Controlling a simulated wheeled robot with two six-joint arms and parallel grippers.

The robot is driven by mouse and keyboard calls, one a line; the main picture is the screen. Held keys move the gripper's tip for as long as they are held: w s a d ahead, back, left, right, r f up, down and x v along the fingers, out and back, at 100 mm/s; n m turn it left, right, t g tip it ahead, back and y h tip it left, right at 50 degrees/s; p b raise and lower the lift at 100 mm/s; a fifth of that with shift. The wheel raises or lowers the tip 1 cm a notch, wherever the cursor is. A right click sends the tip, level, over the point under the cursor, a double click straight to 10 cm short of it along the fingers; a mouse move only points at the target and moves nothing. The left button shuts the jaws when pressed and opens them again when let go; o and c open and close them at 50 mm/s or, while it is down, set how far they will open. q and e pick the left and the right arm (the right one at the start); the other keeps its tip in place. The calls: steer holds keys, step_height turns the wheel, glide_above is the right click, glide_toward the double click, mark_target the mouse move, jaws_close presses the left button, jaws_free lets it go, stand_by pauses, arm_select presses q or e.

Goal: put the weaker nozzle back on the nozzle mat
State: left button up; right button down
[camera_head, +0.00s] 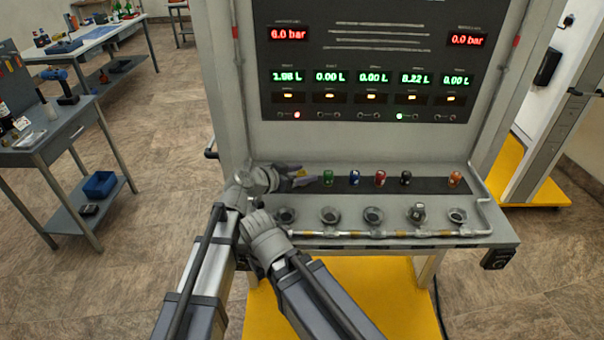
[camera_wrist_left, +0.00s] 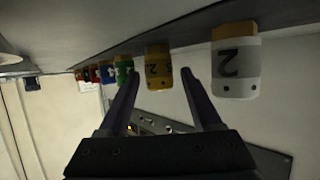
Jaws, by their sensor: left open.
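The dark nozzle mat (camera_head: 432,184) lies along the bench shelf. Green (camera_head: 328,177), blue (camera_head: 354,178), red (camera_head: 380,177), black (camera_head: 405,177) and orange (camera_head: 455,179) nozzles stand on it, with a gap between black and orange. My left gripper (camera_head: 306,176) is open at the mat's left end. In the left wrist view a yellow nozzle marked 2 (camera_wrist_left: 158,67) shows between the fingertips, not gripped. A white nozzle with a yellowish end, also marked 2 (camera_wrist_left: 236,68), is outside the fingers. Which nozzle is weaker cannot be told. My right gripper is not in view.
Several round sockets line the shelf's front; the fourth (camera_head: 417,214) seems to hold a small grey piece. A pipe (camera_head: 385,234) runs before them. The panel (camera_head: 365,75) reads 1.88 L first and 0.22 L fourth. A side table (camera_head: 60,135) stands left.

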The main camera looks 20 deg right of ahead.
arm_select(q)
steer(key=p+v, duration=0.4)
steer(key=v, duration=0.6)
steer(key=shift+s+a+r, duration=0.15)
steer(key=shift+a+r, duration=0.05)
steer(key=shift+r, duration=0.05)
steer(key=shift+s+a+r, duration=0.2)
steer(key=shift+s+a, duration=0.1)
steer(key=shift+a, duration=0.3)
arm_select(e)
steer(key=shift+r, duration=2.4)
arm_select(q)
steer(key=shift+a, duration=0.1)
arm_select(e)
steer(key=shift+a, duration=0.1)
